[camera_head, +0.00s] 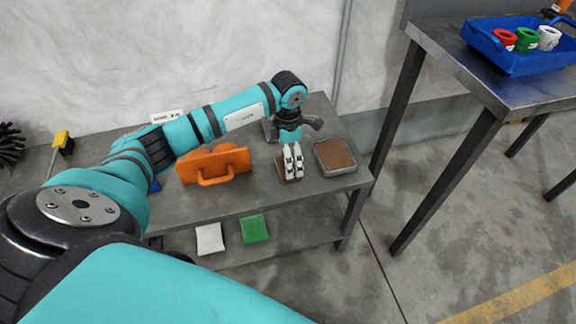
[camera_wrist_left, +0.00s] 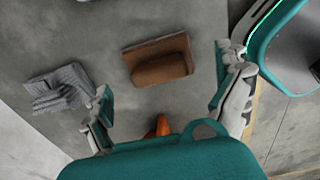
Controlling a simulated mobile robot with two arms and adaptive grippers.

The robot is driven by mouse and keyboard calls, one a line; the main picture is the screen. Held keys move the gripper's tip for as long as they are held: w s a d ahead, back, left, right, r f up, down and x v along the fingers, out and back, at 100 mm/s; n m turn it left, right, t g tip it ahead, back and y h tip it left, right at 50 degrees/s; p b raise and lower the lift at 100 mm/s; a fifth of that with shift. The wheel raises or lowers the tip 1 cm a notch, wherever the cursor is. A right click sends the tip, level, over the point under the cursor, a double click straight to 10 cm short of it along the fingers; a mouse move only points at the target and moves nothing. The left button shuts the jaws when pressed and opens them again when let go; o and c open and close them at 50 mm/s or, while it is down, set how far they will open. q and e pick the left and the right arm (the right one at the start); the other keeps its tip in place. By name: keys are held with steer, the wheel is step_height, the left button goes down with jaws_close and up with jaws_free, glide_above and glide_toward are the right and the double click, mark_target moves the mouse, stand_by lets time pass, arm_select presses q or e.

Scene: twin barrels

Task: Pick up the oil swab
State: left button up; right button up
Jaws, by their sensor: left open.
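A brown block on a flat brown base, which I take for the oil swab (camera_wrist_left: 158,62), lies on the grey tabletop in the left wrist view. In the head view only a small brown part of it (camera_head: 283,172) shows beside the fingers. My left gripper (camera_head: 291,162) points down over that spot, above the table. In the left wrist view its fingers (camera_wrist_left: 166,82) are spread wide with nothing between them, and the brown piece lies ahead of the gap. The fingers do not appear to touch it. My right gripper is in neither view.
A metal-rimmed tray with a brown surface (camera_head: 337,170) stands close right of the gripper. An orange handled holder (camera_head: 214,165) is on the left. A grey cloth (camera_wrist_left: 62,88) lies nearby. A blue tray with cups (camera_head: 510,50) stands on the right table.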

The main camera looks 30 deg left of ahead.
arm_select(q)
step_height(320, 180, down, 4)
steer(key=shift+r, duration=0.1)
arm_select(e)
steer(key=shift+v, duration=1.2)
arm_select(q)
steer(key=c, duration=1.1)
